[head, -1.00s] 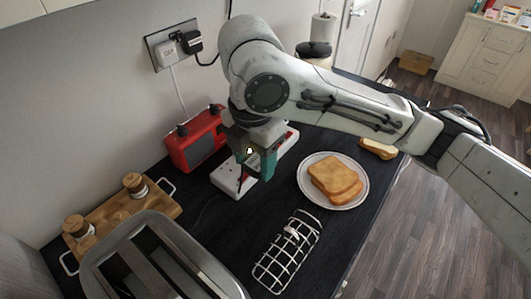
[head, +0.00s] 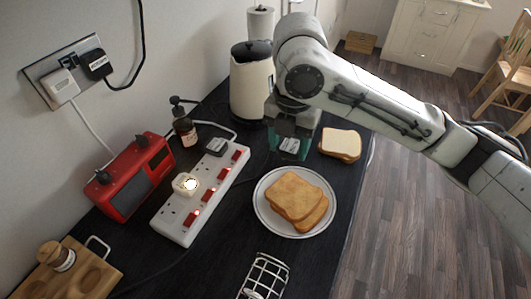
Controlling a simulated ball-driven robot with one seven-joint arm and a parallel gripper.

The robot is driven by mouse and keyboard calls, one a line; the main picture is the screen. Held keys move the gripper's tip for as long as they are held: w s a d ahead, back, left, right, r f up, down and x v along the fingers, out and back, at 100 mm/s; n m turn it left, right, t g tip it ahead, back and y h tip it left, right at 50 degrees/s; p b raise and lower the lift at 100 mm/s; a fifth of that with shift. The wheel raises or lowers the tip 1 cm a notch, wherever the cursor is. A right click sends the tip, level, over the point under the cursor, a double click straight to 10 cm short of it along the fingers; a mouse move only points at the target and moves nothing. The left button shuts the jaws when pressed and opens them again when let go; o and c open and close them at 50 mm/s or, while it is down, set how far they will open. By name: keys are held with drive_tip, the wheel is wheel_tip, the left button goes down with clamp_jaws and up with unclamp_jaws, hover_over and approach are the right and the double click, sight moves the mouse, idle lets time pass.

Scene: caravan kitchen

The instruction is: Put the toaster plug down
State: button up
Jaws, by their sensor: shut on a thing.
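My gripper (head: 289,154), with teal fingers, is shut on a small dark plug (head: 293,147) with a pale label, which I take to be the toaster plug. It holds the plug above the black worktop, behind the plate and to the right of the power strip. The fingers partly hide the plug, and its cable cannot be clearly traced. The white power strip (head: 174,222) with red switches lies to the left.
A plate (head: 263,217) of toast stands in front of my gripper. Bread slices (head: 340,144) lie to its right and a cream kettle (head: 250,92) stands behind left. A red radio (head: 136,178) and a wire rack (head: 264,277) are nearby. Bare worktop (head: 218,245) shows left of the plate.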

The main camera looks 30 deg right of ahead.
drive_tip(key=w+f, duration=0.4)
drive_tip(key=w, duration=0.1)
drive_tip(key=w+f+p, duration=0.1)
drive_tip(key=w+f, duration=0.1)
drive_tip(key=w, duration=0.1)
drive_tip(key=shift+a+f, duration=0.1)
drive_tip(key=shift+f, duration=0.2)
drive_tip(key=shift+w+f, duration=0.4)
drive_tip(key=shift+w+f+p, duration=0.1)
drive_tip(key=shift+f+p, duration=0.45)
drive_tip(key=shift+f, duration=1.15)
drive_tip(key=shift+f, duration=0.15)
drive_tip(key=o, duration=0.8)
drive_tip(key=shift+c, duration=0.2)
